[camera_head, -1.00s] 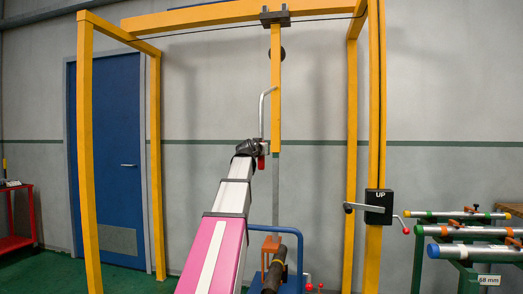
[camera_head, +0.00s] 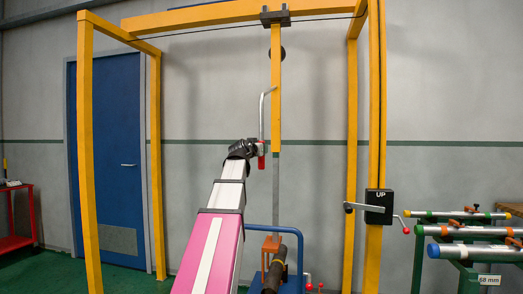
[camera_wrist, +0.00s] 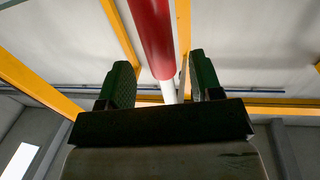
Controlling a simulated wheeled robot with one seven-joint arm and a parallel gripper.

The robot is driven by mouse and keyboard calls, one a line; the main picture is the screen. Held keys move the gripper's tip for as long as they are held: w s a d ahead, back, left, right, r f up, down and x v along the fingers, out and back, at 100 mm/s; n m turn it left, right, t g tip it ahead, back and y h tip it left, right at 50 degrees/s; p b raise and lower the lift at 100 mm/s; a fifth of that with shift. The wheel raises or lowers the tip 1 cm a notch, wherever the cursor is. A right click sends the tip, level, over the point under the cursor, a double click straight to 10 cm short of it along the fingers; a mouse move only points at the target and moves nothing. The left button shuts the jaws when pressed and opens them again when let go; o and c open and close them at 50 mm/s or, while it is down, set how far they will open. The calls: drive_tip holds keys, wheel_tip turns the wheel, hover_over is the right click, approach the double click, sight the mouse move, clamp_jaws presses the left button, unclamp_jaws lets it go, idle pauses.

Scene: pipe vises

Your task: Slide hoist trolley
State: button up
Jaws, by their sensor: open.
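The hoist trolley (camera_head: 275,17) is a dark block on the yellow overhead beam, with a yellow bar (camera_head: 276,90) hanging from it. A bent silver rod with a red grip (camera_head: 261,156) hangs beside the bar. My gripper (camera_head: 248,148) is just left of the red grip in the head view. In the wrist view, my gripper (camera_wrist: 160,75) is open, and the red grip (camera_wrist: 150,35) with its pale rod shows in the gap between the two dark green fingers. I cannot tell whether a finger touches it.
A yellow gantry frame (camera_head: 87,150) stands around the space, with a crank box marked UP (camera_head: 379,205) on its right post. A blue cart (camera_head: 290,240) stands low beyond my arm. Pipe vises (camera_head: 470,235) are at right, a red cart (camera_head: 14,225) at left.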

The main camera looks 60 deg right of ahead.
drive_tip(key=v, duration=0.5)
idle(0.4)
drive_tip(key=w+a+f+n+t+y, duration=0.1)
drive_tip(key=w+a+f+n+y, duration=0.15)
drive_tip(key=w+a+f, duration=0.7)
drive_tip(key=w+a+f+n+t+y, duration=0.1)
drive_tip(key=w+a+f+y, duration=0.4)
drive_tip(key=f, duration=0.7)
drive_tip(key=w+a+f+n+y, duration=0.1)
drive_tip(key=w+a+f+n, duration=0.1)
drive_tip(key=w+a+f, duration=0.6)
drive_tip(key=w+a+f+n+g+y, duration=0.1)
drive_tip(key=w+a+f+n+y, duration=0.15)
drive_tip(key=a+f, duration=1.05)
drive_tip(key=w+a+f+n+g+y, duration=0.1)
drive_tip(key=a+f+n+y, duration=0.25)
drive_tip(key=a+f, duration=0.95)
drive_tip(key=s+a+f+n+g+y, duration=0.1)
drive_tip(key=s+a+f+n+g, duration=0.1)
drive_tip(key=s+a+f, duration=0.2)
drive_tip(key=s+a+f+n+g+y, duration=0.1)
drive_tip(key=s+a+f+g+y, duration=0.1)
drive_tip(key=s+a+f, duration=0.3)
drive_tip(key=a+f, duration=0.4)
drive_tip(key=a, duration=0.6)
drive_tip(key=shift+a+f+n, duration=0.25)
drive_tip(key=shift+f+n, duration=0.1)
drive_tip(key=shift+f, duration=0.05)
